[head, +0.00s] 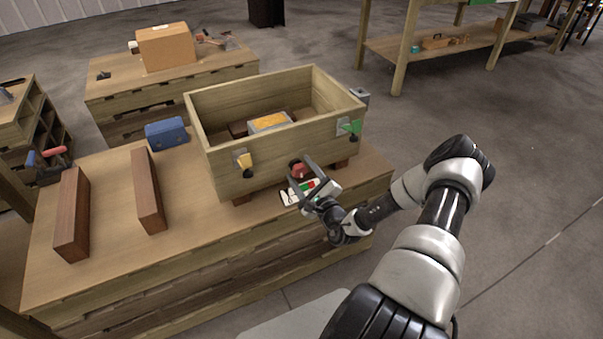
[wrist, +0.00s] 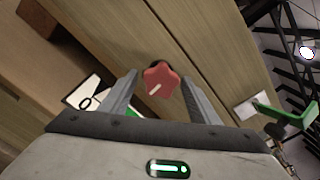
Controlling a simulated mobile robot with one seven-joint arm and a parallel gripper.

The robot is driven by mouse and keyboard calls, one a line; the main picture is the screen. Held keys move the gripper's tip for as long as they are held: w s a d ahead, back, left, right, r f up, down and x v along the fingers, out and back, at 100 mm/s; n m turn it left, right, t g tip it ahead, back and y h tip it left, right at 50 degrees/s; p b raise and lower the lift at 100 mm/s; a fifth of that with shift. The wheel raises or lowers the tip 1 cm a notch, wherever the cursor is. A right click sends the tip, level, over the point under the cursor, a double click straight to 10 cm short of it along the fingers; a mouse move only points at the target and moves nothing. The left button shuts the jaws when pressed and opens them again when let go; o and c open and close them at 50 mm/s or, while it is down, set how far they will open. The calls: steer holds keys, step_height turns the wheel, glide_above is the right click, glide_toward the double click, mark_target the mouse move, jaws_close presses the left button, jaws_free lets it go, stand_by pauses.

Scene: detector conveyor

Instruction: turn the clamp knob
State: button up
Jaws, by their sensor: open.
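The clamp knob (wrist: 161,79) is red and star-shaped with a pale line on its face. It sits on the front wall of a wooden box (head: 285,161), low and right of the middle, and shows small in the head view (head: 299,170). My gripper (wrist: 160,88) is open, with one finger on each side of the knob. In the wrist view a gap shows between the knob and each finger. In the head view my gripper (head: 303,180) is in front of the box wall. I cannot tell how deep the fingers reach past the knob.
A yellow latch (head: 244,161) and a green latch (head: 352,128) are on the box front. A white card (head: 287,196) with a green mark lies under the gripper. Two brown wooden bars (head: 147,190) and a blue case (head: 166,133) are on the bench to the left.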

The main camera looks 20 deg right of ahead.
steer(key=shift+c, duration=0.3)
steer(key=c, duration=1)
steer(key=shift+m, duration=0.3)
steer(key=m+p, duration=0.2)
steer(key=shift+r+m, duration=0.1)
steer(key=shift+m, duration=0.3)
steer(key=m, duration=0.1)
steer(key=m+p, duration=0.1)
steer(key=m, duration=0.1)
steer(key=m+p, duration=0.1)
steer(key=m, duration=0.1)
steer(key=shift+a, duration=0.25)
steer(key=m+p, duration=0.1)
steer(key=m, duration=0.3)
steer(key=shift+a+m, duration=0.1)
steer(key=shift+m, duration=0.3)
steer(key=shift+a+m+p, duration=0.1)
steer(key=shift+m+p, duration=0.4)
steer(key=shift+m, duration=1.4)
